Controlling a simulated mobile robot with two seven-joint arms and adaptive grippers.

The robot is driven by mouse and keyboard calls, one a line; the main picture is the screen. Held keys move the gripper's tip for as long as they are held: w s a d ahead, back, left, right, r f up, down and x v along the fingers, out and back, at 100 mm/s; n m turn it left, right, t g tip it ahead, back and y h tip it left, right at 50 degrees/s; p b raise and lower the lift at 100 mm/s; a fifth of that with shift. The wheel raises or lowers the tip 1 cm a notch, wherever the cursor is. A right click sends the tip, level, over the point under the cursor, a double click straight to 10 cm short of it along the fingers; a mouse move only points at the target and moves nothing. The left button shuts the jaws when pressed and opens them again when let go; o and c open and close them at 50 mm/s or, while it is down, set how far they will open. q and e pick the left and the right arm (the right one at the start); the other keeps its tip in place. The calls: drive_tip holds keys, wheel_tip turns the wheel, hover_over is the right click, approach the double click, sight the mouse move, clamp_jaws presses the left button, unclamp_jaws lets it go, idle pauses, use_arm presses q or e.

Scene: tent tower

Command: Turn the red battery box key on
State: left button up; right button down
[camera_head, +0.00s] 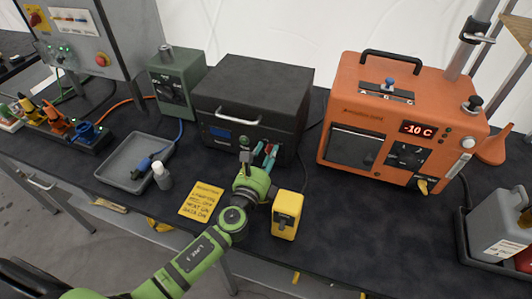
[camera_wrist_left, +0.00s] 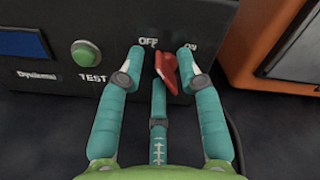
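The black battery box (camera_head: 250,85) stands on the dark table in the head view. In the left wrist view, its front panel (camera_wrist_left: 108,15) carries OFF and ON labels above the red key (camera_wrist_left: 168,72). The key is tilted, its upper end leaning left toward OFF. My left gripper (camera_head: 264,154) is in front of the panel. In the left wrist view, the teal fingers of the left gripper (camera_wrist_left: 161,54) are spread around the key. A gap shows between key and left finger; the right finger is close, and contact there cannot be told. My right gripper is not in view.
A green TEST button (camera_wrist_left: 86,53) and blue display (camera_wrist_left: 22,43) are left of the key. An orange oven-like unit (camera_head: 345,110) stands to the right. A yellow block (camera_head: 287,214), yellow note (camera_head: 201,201), small white bottle (camera_head: 162,176) and grey tray (camera_head: 112,172) lie around my arm.

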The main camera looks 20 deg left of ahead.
use_arm(q)
drive_tip(key=c, duration=0.6)
clamp_jaws()
drive_tip(key=shift+d+r+m+p, duration=0.15)
drive_tip(key=shift+m+p, duration=0.5)
drive_tip(key=shift+m, duration=0.85)
drive_tip(key=m+p, duration=0.2)
drive_tip(key=m, duration=0.2)
drive_tip(key=shift+d+r+m, duration=0.1)
drive_tip(key=shift+m, duration=0.2)
drive_tip(key=m+p, duration=0.2)
drive_tip(key=m, duration=0.2)
drive_tip(key=shift+d, duration=0.15)
drive_tip(key=shift+d+m+p, duration=0.15)
drive_tip(key=shift+m+p, duration=0.65)
drive_tip(key=shift+m, duration=1.3)
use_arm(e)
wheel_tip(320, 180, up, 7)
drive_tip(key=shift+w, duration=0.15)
